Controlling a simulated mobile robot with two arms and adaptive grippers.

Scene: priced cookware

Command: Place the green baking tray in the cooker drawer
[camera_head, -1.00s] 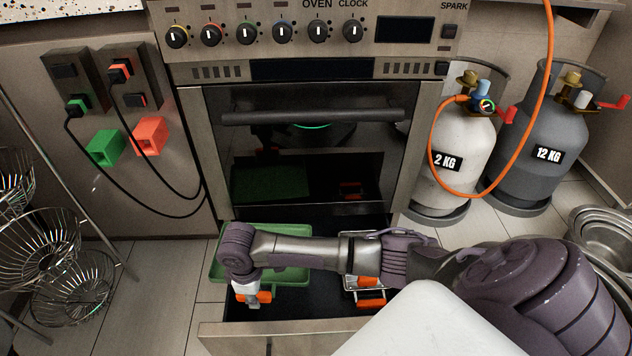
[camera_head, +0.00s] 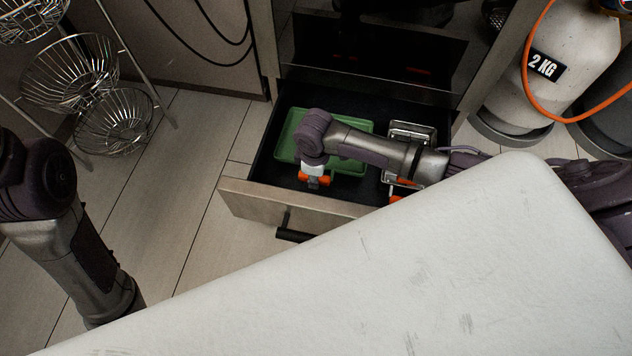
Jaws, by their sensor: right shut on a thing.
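The green baking tray (camera_head: 290,128) is within the outline of the pulled-out cooker drawer (camera_head: 252,204), on its left side. I cannot tell if it rests fully on the drawer's floor. My right gripper (camera_head: 314,180) points down at the tray's front edge and is shut on that edge; the wrist and forearm hide part of the tray. My left arm comes in at the left, but its gripper is not in view.
A metal rack with orange handles (camera_head: 408,135) lies in the drawer to the right of the tray, partly hidden by my arm. Wire baskets (camera_head: 75,75) stand at the upper left. A gas bottle (camera_head: 565,60) stands at the upper right. The floor left of the drawer is clear.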

